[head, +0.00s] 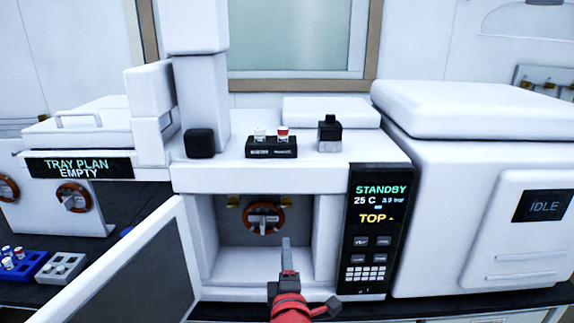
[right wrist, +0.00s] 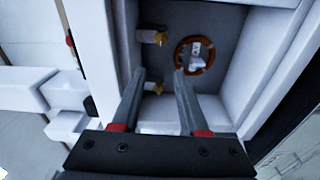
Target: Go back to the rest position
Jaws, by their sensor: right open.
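My right gripper (head: 287,256) points into the open lower compartment of the white chromatography stack (head: 255,180). In the right wrist view its two fingers (right wrist: 158,78) stand apart with nothing between them. Ahead of them, on the compartment's back wall, is an orange-brown ring (head: 264,218) with a pale knob in its middle; it also shows in the right wrist view (right wrist: 195,55). The ring and the fingers look apart. Brass fittings (right wrist: 152,37) sit beside the ring. My left gripper is not in view.
The compartment's door (head: 150,262) stands open to the left. A dark vial rack (head: 271,152) with two vials sits on the ledge above. A panel (head: 377,230) reads STANDBY. Blue (head: 22,270) and grey (head: 62,268) racks are at left. A white unit (head: 480,200) stands at right.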

